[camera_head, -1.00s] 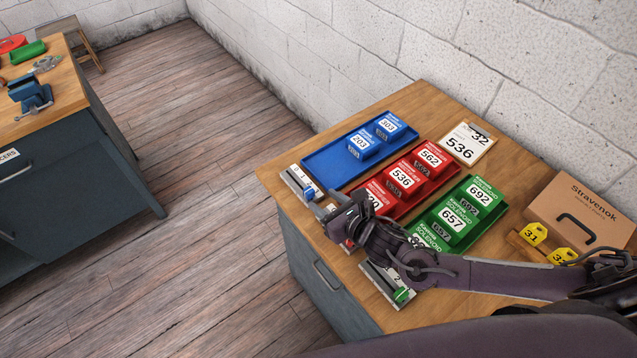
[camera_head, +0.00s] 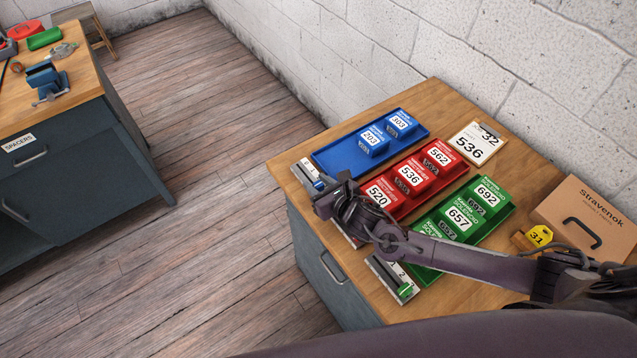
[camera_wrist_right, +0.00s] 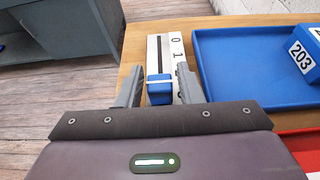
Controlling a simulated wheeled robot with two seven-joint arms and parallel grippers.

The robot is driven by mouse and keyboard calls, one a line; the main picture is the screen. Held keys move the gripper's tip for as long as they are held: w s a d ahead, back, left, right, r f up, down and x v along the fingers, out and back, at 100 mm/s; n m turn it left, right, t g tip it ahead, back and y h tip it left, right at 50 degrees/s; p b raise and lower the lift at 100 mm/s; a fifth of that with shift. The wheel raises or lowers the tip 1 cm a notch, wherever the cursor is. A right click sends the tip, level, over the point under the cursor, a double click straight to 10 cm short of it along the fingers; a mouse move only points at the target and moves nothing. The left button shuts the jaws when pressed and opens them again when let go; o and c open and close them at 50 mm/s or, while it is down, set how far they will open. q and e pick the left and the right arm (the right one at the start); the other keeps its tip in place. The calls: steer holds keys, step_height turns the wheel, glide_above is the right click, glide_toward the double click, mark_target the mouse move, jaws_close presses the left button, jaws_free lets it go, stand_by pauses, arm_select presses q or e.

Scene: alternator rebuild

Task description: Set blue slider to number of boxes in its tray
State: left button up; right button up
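The blue tray (camera_head: 345,155) holds two blue boxes, 203 (camera_head: 373,139) and 303 (camera_head: 401,123). Its slider strip (camera_head: 306,168) lies along the tray's near-left end, with a blue knob (camera_head: 318,184). In the right wrist view the blue knob (camera_wrist_right: 159,90) sits below the 1 on the strip (camera_wrist_right: 165,48); the number beside it is mostly covered by a finger. My right gripper (camera_head: 325,195) is at this slider. Its fingers (camera_wrist_right: 159,88) stand apart on either side of the knob, with small gaps. My left gripper is out of view.
A red tray (camera_head: 405,208) and a green tray (camera_head: 425,272) with boxes lie alongside. The green slider (camera_head: 393,278) is near the front edge; my arm hides most of the red one. A number card (camera_head: 475,144) and a cardboard box (camera_head: 583,215) are further right.

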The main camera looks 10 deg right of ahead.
mark_target(312, 182)
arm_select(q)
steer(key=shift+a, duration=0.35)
arm_select(e)
jaws_close()
